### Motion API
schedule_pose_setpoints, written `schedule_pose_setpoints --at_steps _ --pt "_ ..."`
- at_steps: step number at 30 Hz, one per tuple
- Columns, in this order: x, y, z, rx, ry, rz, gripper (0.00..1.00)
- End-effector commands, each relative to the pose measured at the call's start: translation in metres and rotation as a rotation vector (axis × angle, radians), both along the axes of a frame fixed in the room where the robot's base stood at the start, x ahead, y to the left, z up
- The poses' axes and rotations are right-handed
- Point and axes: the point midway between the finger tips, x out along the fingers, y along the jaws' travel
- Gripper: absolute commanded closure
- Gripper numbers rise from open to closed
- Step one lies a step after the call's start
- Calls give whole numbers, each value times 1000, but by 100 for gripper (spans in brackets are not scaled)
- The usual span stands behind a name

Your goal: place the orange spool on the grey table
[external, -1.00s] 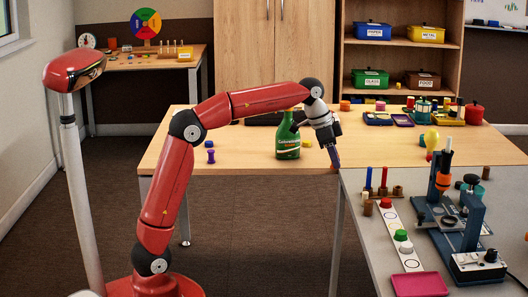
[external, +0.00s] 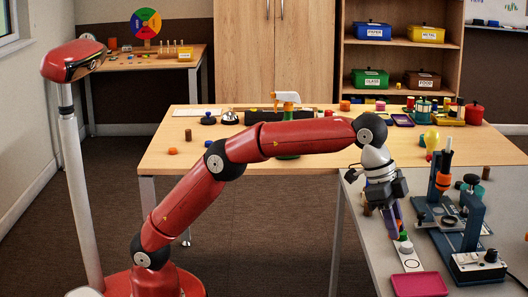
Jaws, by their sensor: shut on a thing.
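My gripper (external: 394,224) is low over the grey table (external: 360,240), pointing down, to the left of the blue stand. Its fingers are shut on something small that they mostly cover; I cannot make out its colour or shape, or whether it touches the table. I cannot pick out the orange spool for certain. A small orange piece (external: 172,151) lies at the left of the wooden table (external: 290,165). Another short orange piece (external: 344,104) stands at that table's back edge.
A white strip (external: 408,258) with coloured pieces lies beneath and before my gripper. A pink tray (external: 418,285) is at the front. The blue stand (external: 472,225) and a control box (external: 478,265) stand to the right. A brown cylinder (external: 367,208) is just left of my gripper.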

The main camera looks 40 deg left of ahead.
Motion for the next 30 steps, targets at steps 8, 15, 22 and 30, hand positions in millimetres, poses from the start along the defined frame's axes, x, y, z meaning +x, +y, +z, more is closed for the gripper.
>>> schedule_pose_setpoints --at_steps 8,15,22,30 --pt "-5 -3 -41 0 0 -5 99" --pt "-4 -2 -71 2 2 -4 99" --pt "-4 -2 -79 -1 0 -4 99" --pt "-4 -2 -83 0 0 -4 99"
